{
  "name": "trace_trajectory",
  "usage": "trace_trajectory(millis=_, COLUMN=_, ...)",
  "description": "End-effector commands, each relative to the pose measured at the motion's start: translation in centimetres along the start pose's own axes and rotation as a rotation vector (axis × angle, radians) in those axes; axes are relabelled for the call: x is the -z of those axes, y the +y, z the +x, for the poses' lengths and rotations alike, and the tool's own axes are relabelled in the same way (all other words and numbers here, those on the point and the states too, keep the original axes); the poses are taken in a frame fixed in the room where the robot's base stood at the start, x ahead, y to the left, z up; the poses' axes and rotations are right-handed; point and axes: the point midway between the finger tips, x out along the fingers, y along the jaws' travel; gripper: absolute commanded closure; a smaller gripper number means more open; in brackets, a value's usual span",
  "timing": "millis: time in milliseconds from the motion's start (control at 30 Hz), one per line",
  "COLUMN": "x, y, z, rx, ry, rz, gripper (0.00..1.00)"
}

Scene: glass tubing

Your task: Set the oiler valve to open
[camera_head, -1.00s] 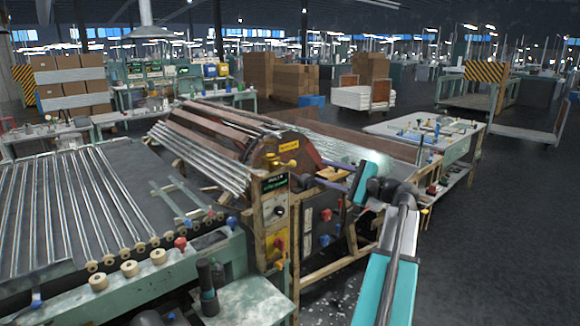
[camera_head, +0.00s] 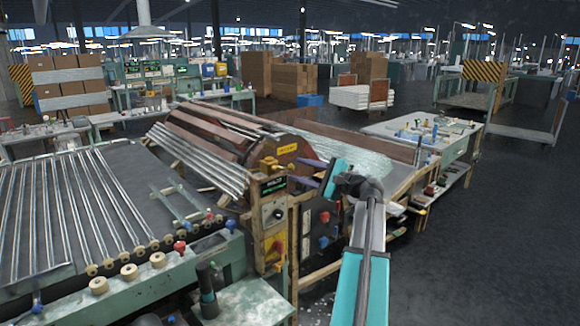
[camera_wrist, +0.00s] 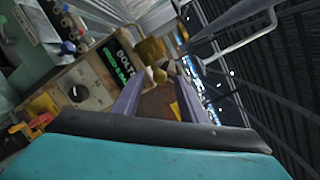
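A brass-yellow fitting (camera_head: 269,164), which looks like the oiler valve, sits on top of the control post at the right end of the slatted drum. In the wrist view the brass fitting (camera_wrist: 151,50) shows beyond my fingertips, with a small round knob on it. I cannot tell its setting. My gripper (camera_head: 304,172) is to the right of the fitting, pointing left at it, and looks apart from it. In the wrist view my gripper (camera_wrist: 160,82) has its two purple fingers spread, with nothing held between them.
Below the fitting, the control panel (camera_head: 273,212) carries a green-lettered display, a dark dial and a red-and-yellow switch. The slatted drum (camera_head: 205,140) lies behind left. A roller table with glass tubes (camera_head: 60,210) fills the left. Open floor (camera_head: 500,240) lies right.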

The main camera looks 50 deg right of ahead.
Motion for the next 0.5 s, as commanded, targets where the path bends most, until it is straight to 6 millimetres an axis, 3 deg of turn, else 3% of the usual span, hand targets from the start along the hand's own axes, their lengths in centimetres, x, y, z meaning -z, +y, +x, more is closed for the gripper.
trace_trajectory(millis=200, x=0.0, y=-0.1, z=3.1, rx=-0.001, ry=-0.001, rz=0.002, gripper=0.62)
trace_trajectory(millis=500, x=0.0, y=0.0, z=4.7, rx=-0.001, ry=-0.001, rz=0.001, gripper=0.62)
